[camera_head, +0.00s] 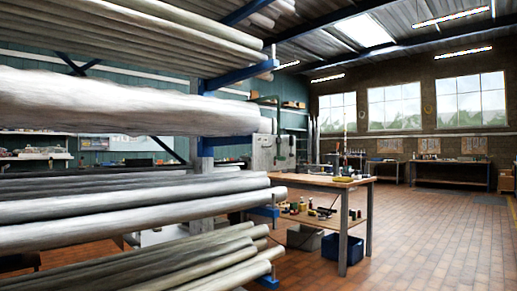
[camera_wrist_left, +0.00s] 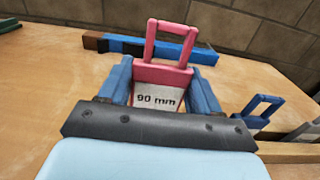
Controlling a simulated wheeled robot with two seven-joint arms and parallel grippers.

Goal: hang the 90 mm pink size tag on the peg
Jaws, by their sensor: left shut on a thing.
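The pink size tag (camera_wrist_left: 162,75) has a square loop handle on top and a pale label reading "90 mm". In the left wrist view it sits between the two blue fingers of my left gripper (camera_wrist_left: 160,82), which is shut on it. The loop points away from the gripper. The tag is over or on a wooden bench top (camera_wrist_left: 60,75); I cannot tell whether it touches. No peg can be made out in either view. Neither gripper shows in the head view.
A blue bar with a brown end (camera_wrist_left: 140,45) lies behind the tag. A blue looped piece (camera_wrist_left: 258,111) is at the right. In the head view a pipe rack (camera_head: 203,160) fills the left, a workbench (camera_head: 335,182) stands beyond, and open tiled floor (camera_head: 430,230) lies right.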

